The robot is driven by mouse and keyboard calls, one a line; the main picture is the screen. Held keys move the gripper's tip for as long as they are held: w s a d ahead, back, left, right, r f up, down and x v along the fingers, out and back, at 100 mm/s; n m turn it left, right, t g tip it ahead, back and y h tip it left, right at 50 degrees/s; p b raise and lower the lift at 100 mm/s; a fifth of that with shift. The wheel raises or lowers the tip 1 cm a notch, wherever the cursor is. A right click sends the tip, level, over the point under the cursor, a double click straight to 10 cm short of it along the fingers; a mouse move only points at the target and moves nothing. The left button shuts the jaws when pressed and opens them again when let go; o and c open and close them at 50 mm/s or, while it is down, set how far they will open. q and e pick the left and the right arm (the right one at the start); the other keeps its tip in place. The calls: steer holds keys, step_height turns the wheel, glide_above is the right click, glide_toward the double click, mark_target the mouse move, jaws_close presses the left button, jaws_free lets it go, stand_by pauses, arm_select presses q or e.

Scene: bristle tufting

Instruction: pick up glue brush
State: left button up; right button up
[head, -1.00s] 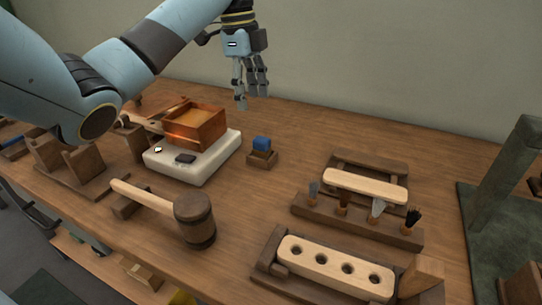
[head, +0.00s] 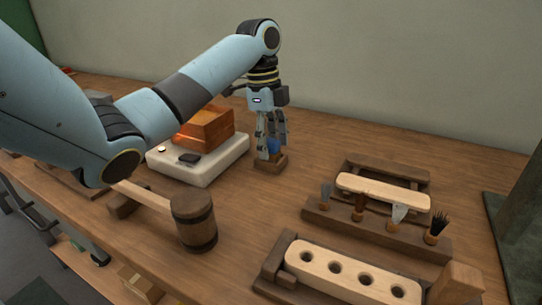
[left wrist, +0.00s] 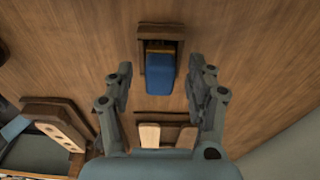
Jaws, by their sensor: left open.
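The glue brush shows as a blue block-like handle (head: 274,146) standing in a small wooden holder (head: 272,164) on the bench. In the left wrist view the blue handle (left wrist: 160,77) lies between and a little beyond my fingers, with the holder (left wrist: 174,36) around its far end. My left gripper (head: 269,150) is open above the holder, its fingers partly hiding the handle. In the left wrist view its fingers (left wrist: 160,92) stand apart on both sides, with gaps to the handle. The brush's bristles are hidden. My right gripper is not in view.
A white heater-like base (head: 205,170) with an orange-brown box (head: 207,131) stands just left. A wooden mallet (head: 193,220) lies in front. A rack (head: 375,232) with several tufts and a drilled block (head: 350,270) are to the right. Bench behind the holder is clear.

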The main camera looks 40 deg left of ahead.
mark_target(273, 140)
arm_select(q)
jaws_close()
stand_by(0.3)
steer(key=shift+r, duration=0.1)
steer(key=shift+r, duration=0.3)
step_height(273, 140, up, 4)
steer(key=shift+f+p, duration=0.1)
steer(key=shift+p, duration=0.45)
steer(key=d+r+p, duration=0.6)
steer(key=d+p, duration=0.4)
steer(key=d, duration=0.1)
steer(key=shift+d+r, duration=0.2)
steer(key=shift+d, duration=0.15)
